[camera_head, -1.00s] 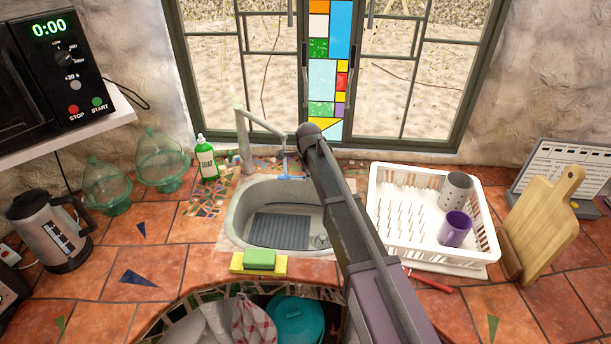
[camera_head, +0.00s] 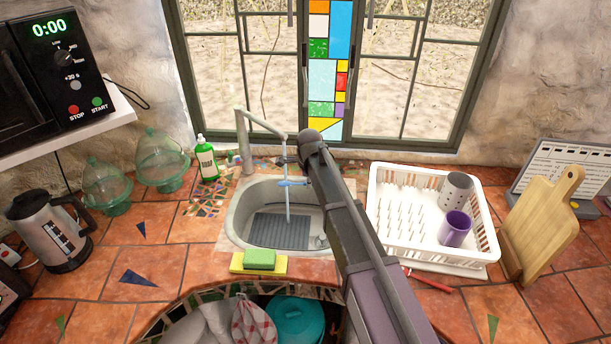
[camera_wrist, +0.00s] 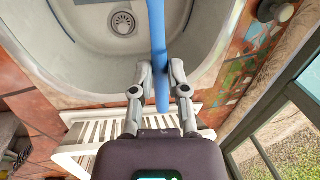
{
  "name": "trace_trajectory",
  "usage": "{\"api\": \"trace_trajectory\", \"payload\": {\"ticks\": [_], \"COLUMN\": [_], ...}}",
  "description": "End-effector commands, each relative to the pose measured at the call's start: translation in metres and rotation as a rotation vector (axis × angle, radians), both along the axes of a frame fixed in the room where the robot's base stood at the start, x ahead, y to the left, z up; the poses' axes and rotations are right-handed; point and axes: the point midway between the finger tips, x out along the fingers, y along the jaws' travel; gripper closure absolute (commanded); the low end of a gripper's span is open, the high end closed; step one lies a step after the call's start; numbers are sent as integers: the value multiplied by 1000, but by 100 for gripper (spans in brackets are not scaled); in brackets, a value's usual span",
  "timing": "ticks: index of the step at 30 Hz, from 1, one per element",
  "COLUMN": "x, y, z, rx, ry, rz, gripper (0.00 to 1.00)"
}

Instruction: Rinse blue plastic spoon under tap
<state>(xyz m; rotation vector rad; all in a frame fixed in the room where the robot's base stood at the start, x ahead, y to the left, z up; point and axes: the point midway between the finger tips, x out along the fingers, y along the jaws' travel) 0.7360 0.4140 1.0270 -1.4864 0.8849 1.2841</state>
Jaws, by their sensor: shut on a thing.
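The blue plastic spoon (camera_head: 291,183) is held over the sink (camera_head: 238,222), below the tap (camera_head: 262,122). A thin water stream (camera_head: 288,206) runs down past the spoon into the basin. In the wrist view, a long blue length of the spoon (camera_wrist: 156,25) passes between the fingers of my gripper (camera_wrist: 160,72), which is shut on it. The spoon's far end is cut off by the top edge of that view. In the head view, my arm hides most of the gripper.
A white drying rack (camera_head: 391,235) with a purple cup (camera_head: 455,229) and a grey holder (camera_head: 456,190) stands right of the sink. A green sponge (camera_head: 260,259) lies at the sink's front edge. A soap bottle (camera_head: 206,160) stands to the left. The window is behind.

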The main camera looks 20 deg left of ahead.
Motion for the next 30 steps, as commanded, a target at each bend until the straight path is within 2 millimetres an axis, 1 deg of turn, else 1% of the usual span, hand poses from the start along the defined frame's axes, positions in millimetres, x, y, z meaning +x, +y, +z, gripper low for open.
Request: {"api": "trace_trajectory", "payload": {"ticks": [18, 30], "x": [-1, -19], "y": [0, -8], "z": [1, 17], "rx": [0, 0], "ry": [0, 0], "rz": [0, 0], "gripper": [100, 100]}}
